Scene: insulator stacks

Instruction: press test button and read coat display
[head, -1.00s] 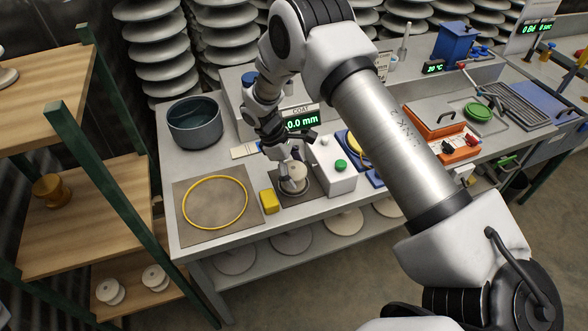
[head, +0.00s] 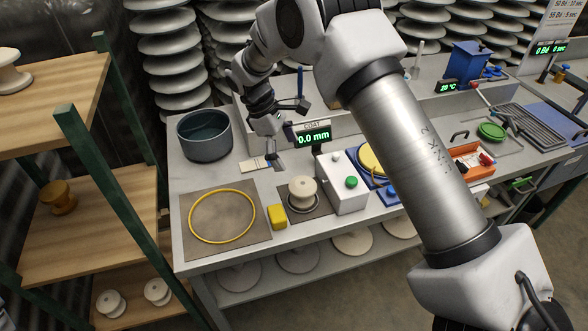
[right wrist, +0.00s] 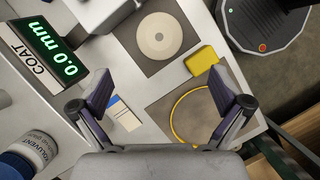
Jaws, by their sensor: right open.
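The coat display (head: 314,136) reads 0.0 mm in green digits; it also shows at the left of the right wrist view (right wrist: 40,52). In front of it stands a white box (head: 338,200) with a green button (head: 351,182) on top. A cream insulator (head: 302,188) stands upright on a dark square mat just left of the box; the right wrist view shows it from above (right wrist: 160,36). My right gripper (head: 287,134) is open and empty, above the bench behind the insulator and left of the display. Nothing lies between its fingers (right wrist: 160,88). My left gripper is out of view.
A yellow block (head: 278,217) and a yellow ring on a brown mat (head: 252,247) lie left of the insulator. A dark pot (head: 205,136) stands behind them. A wooden shelf (head: 40,225) is at far left. My right arm hides part of the bench.

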